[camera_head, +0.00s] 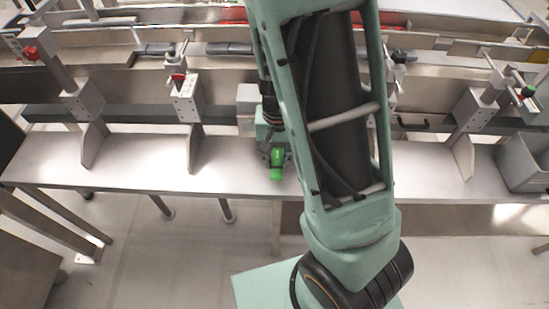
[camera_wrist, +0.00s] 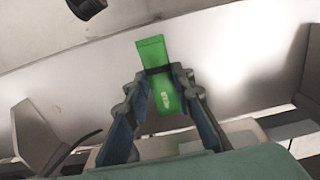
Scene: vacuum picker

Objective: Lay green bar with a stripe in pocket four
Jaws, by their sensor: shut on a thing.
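A green bar (camera_wrist: 152,52) is pinched between the two fingertips of my gripper (camera_wrist: 160,73) in the wrist view. A dark band crosses the bar between the fingertips, and a small pale mark shows below it. In the head view, the bar (camera_head: 277,173) hangs at my gripper (camera_head: 274,154), in front of or over the pale metal ledge (camera_head: 140,177). I cannot tell whether it touches the ledge. Upright fins divide the ledge into bays; no pocket numbers are readable, and my arm hides part of the middle.
A left fin (camera_head: 93,146), another fin (camera_head: 194,150) and a right fin (camera_head: 464,157) stand on the ledge. A grey bin (camera_head: 523,165) sits at the right end. Posts with red or green knobs rise behind. The bay between the two left fins looks empty.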

